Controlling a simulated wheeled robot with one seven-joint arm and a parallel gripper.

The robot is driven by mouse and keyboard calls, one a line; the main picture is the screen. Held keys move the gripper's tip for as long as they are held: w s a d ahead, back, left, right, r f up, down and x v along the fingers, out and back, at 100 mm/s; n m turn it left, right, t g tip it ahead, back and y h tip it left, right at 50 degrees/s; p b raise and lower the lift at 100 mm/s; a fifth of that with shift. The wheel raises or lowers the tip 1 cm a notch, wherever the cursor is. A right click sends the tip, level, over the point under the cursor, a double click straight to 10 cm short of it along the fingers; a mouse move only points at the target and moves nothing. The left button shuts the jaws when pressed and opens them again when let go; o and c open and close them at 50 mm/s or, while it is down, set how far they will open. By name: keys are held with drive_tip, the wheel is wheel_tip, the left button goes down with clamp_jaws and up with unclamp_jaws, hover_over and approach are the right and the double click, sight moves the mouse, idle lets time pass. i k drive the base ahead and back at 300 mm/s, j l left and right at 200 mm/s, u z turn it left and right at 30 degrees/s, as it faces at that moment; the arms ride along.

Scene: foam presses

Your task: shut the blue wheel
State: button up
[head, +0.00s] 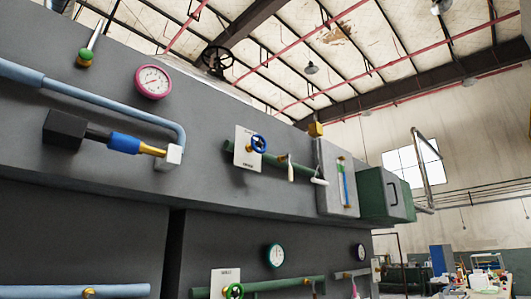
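How far the wheel is turned cannot be told. My gripper is not in view.
A green wheel (234,291) sits on the lower green pipe, and a black wheel (217,58) stands above the panel. A red-rimmed gauge (153,82) and a light-blue pipe (100,92) are at upper left. A green box (382,194) juts out at right.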

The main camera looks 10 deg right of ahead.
sight(254, 145)
drive_tip(key=i+l+u, duration=0.2)
drive_tip(key=i+l, duration=0.15)
drive_tip(key=i+l+u, duration=0.15)
drive_tip(key=l, duration=0.25)
drive_tip(key=i+l+u, duration=0.2)
drive_tip(key=i+l, duration=0.2)
